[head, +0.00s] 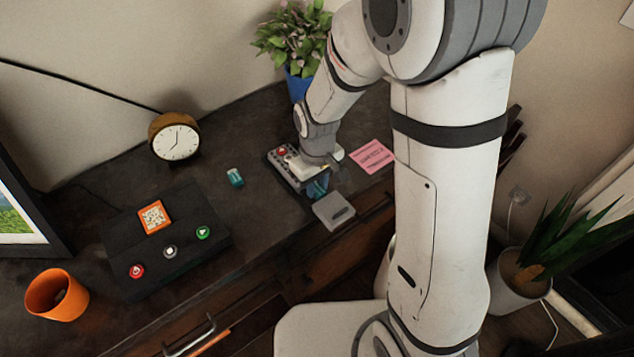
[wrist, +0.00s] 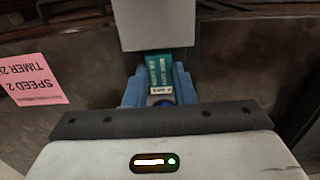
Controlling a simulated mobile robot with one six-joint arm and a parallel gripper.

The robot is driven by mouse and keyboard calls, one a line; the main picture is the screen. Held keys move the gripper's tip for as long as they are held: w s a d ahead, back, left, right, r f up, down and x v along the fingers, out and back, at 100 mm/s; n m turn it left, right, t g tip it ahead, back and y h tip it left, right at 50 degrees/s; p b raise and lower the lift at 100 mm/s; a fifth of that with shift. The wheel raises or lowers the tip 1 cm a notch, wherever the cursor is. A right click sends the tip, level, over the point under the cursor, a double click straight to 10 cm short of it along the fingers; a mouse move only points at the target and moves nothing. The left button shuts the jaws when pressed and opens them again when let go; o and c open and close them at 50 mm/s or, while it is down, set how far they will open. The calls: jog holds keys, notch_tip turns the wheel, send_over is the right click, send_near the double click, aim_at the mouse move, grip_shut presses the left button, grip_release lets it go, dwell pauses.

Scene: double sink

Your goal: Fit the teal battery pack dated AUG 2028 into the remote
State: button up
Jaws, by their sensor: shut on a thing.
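My gripper (wrist: 160,90) is shut on a teal battery pack (wrist: 159,72), held between its blue fingers in the wrist view. Pale print shows on the pack, but it is too small to read a date. In the head view the held pack (head: 318,186) shows below my wrist, at the front right of the grey remote (head: 292,164). My arm hides part of the remote, and I cannot tell whether the pack touches it. A second teal pack (head: 235,177) stands on the desk to the left. A grey cover-like piece (head: 333,210) lies near the front edge.
A pink note (head: 372,156) lies right of the remote. A dark panel (head: 185,262) with several buttons and an orange-framed square is at left. A clock (head: 175,137), orange cup (head: 57,295) and blue-potted plant (head: 298,84) stand around. Desk left of the remote is mostly clear.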

aim_at(317, 188)
jog(key=shift+f, duration=0.25)
jog(key=o, duration=1.1)
jog(key=shift+c, duration=0.2)
jog(key=shift+r+p, duration=0.3)
jog(key=shift+r, duration=3.65)
jog(key=shift+d+r, duration=0.1)
jog(key=shift+r, duration=0.05)
jog(key=s+d+r+m+t+p, duration=0.2)
jog(key=s+d+r+m+p, duration=0.2)
jog(key=s+d+r, duration=0.8)
jog(key=r+m, duration=0.1)
jog(key=m, duration=0.1)
jog(key=shift+d+r+m+t, duration=0.2)
jog(key=shift+r+m+t, duration=0.1)
jog(key=shift+r+m, duration=0.1)
